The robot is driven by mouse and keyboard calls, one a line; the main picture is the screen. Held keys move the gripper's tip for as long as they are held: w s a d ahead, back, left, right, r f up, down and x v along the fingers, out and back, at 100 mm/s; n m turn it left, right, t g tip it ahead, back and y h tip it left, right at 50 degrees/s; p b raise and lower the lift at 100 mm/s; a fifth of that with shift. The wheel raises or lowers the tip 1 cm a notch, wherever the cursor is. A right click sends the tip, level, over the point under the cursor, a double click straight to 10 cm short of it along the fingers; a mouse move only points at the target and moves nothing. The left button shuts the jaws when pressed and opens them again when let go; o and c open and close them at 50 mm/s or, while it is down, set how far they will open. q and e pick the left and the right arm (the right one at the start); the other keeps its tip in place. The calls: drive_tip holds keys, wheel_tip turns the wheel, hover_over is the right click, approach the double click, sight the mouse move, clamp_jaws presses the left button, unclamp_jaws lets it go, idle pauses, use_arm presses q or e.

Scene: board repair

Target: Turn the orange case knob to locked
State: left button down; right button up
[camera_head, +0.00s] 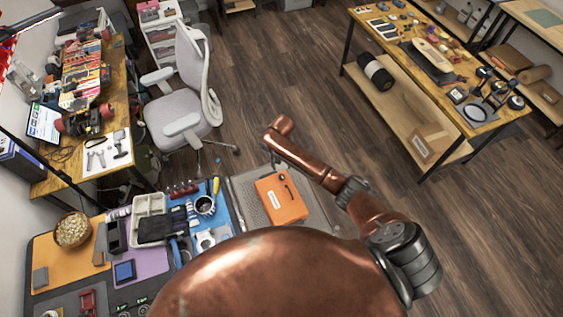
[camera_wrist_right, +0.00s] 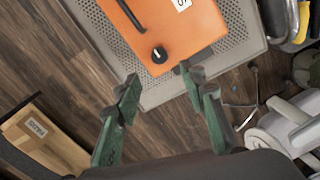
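The orange case (camera_head: 279,203) lies on a grey perforated mat at the near bench in the head view. In the right wrist view the orange case (camera_wrist_right: 190,35) shows its black knob (camera_wrist_right: 159,54) with a white pointer mark, near the case's edge, and a black handle (camera_wrist_right: 131,14). My right gripper (camera_wrist_right: 160,79) has its green fingers spread, with the knob just beyond the gap between the tips. The fingers hold nothing and appear apart from the knob. My left gripper is not in view.
The grey perforated mat (camera_wrist_right: 222,57) surrounds the case. Tools, a mug (camera_head: 205,205) and trays crowd the bench left of it. A grey office chair (camera_head: 185,110) stands behind. A wooden table (camera_head: 455,95) is at the right; open floor lies between.

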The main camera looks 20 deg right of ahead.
wheel_tip(320, 180, up, 2)
drive_tip(key=shift+r, duration=0.25)
drive_tip(key=shift+a+f, duration=0.1)
idle(0.4)
